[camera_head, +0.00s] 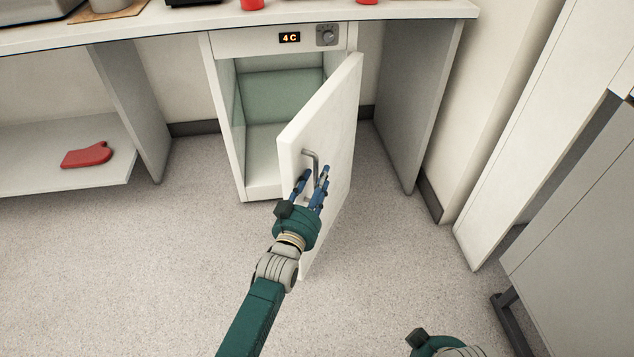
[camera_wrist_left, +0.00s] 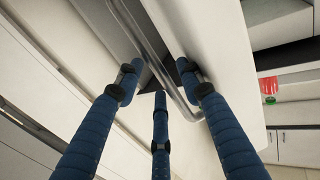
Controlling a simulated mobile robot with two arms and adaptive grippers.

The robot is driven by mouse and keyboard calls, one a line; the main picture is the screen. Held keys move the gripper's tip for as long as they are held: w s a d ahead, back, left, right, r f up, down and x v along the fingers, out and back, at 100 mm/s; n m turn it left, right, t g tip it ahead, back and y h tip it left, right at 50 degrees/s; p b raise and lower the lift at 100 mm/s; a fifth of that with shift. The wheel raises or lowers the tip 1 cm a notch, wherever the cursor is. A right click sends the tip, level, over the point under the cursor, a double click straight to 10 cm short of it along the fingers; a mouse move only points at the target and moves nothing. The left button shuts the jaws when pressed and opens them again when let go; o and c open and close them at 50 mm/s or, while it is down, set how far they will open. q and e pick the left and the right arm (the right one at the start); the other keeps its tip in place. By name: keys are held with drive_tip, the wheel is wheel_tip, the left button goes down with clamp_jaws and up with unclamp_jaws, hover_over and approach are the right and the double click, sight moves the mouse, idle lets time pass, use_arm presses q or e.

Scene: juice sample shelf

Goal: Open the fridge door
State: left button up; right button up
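The white fridge door (camera_head: 338,115) stands wide open, swung out toward me, and shows the empty pale-green inside of the fridge (camera_head: 280,95). A grey bar handle (camera_head: 313,157) sits on the door's outer face; it also shows in the left wrist view (camera_wrist_left: 148,48). My left gripper (camera_head: 313,180) is at the handle, its blue fingers spread. In the left wrist view the bar runs between the fingers (camera_wrist_left: 160,78), one fingertip lying between bar and door. A gap shows between the fingertips; firm contact cannot be told. Only my right wrist shows, its fingers out of frame.
The counter (camera_head: 400,10) runs above the fridge, with a 4 C display (camera_head: 289,38) and knob (camera_head: 327,35) below it. A side panel (camera_head: 420,105) stands right of the door. A red mitt (camera_head: 86,155) lies on the left low shelf. Floor before the fridge is clear.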

use_arm(q)
drive_tip(key=shift+s+a, duration=0.2)
drive_tip(key=shift+s, duration=0.15)
drive_tip(key=v, duration=1.1)
drive_tip(key=shift+s, duration=0.25)
